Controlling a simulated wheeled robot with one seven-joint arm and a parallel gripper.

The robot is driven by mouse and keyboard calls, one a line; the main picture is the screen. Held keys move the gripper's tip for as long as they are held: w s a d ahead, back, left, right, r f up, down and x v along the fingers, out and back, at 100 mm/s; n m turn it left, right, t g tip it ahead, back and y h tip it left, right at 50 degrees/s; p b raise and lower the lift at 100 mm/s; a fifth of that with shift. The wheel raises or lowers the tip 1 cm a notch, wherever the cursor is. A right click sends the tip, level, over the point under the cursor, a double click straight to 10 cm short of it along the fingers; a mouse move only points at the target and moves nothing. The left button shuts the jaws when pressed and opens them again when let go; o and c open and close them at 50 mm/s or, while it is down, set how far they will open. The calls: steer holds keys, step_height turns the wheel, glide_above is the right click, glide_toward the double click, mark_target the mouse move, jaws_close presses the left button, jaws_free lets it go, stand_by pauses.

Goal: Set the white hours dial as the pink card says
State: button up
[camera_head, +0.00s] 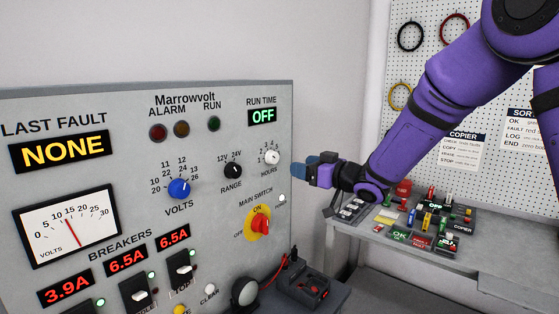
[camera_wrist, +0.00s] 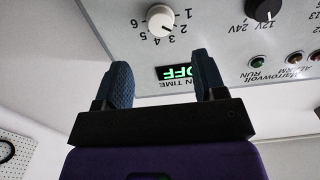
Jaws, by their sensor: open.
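The white hours dial (camera_head: 271,157) sits on the upper right of the grey panel, under the RUN TIME display (camera_head: 262,116), which reads OFF. The dial (camera_wrist: 160,19) also shows at the top of the wrist view, upside down, with numbers around it. My gripper (camera_head: 298,170) is just right of the dial in the head view. In the wrist view its two blue fingers (camera_wrist: 164,82) are apart with nothing between them, and the dial lies beyond their tips. I cannot make out a pink card.
The black range knob (camera_head: 232,171) and blue volts knob (camera_head: 179,188) are left of the dial. The red main switch (camera_head: 260,222) is below it. A bench (camera_head: 500,262) with small coloured items and a pegboard (camera_head: 420,70) stand at the right.

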mark_target(276, 159)
steer(key=x, duration=0.9)
steer(key=shift+w+a, duration=0.2)
steer(key=shift+c, duration=0.4)
steer(key=c, duration=0.8)
steer(key=shift+c, duration=0.2)
steer(key=shift+n, duration=0.4)
steer(key=n, duration=0.2)
steer(key=shift+n, duration=2.1)
